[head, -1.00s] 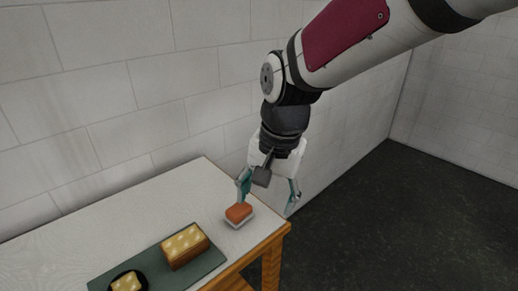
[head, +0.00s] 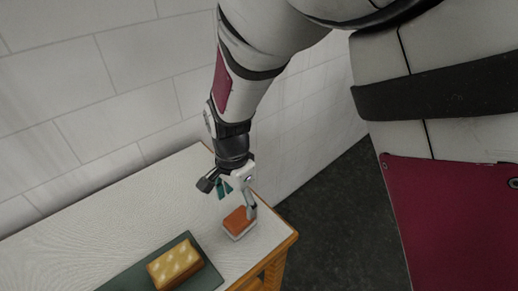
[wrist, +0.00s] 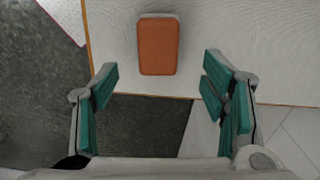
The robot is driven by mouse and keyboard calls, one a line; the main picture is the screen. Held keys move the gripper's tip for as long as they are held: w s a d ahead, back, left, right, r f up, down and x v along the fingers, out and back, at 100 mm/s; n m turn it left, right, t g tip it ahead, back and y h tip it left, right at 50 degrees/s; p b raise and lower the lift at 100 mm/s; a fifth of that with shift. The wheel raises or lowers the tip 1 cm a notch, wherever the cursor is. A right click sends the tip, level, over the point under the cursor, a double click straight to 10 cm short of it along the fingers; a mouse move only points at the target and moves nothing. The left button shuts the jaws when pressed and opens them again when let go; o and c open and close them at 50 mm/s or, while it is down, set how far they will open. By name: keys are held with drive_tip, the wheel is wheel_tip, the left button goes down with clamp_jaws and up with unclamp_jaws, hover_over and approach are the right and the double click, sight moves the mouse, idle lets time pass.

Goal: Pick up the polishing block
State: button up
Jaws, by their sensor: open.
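The orange-topped block with a pale base, which I take for the polishing block (head: 239,221), lies near the right end of the table. In the wrist view the block (wrist: 159,47) is at top centre, beyond the fingertips and roughly in line with the gap between them. My gripper (head: 238,200) is open, with teal pads, just above and behind the block in the head view. One finger overlaps the block's right side there; I cannot tell if it touches. In the wrist view my gripper (wrist: 160,86) has nothing between its fingers.
The pale table (head: 150,205) has a wooden edge close to the block. A golden-yellow block (head: 174,264) sits on a dark green mat (head: 207,277) at front left. A white brick wall (head: 110,80) runs behind. Dark floor (head: 335,200) lies to the right.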

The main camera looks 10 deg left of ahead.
sight(238, 217)
drive_tip(key=shift+s+f+b, duration=0.1)
drive_tip(key=shift+f+b, duration=0.4)
drive_tip(key=shift+f, duration=0.7)
wheel_tip(238, 217, down, 4)
drive_tip(key=b, duration=0.3)
drive_tip(key=shift+r, duration=0.25)
drive_tip(key=shift+f+b, duration=0.6)
drive_tip(key=shift+f, duration=0.1)
drive_tip(key=shift+s, duration=0.1)
drive_tip(key=c, duration=1.3)
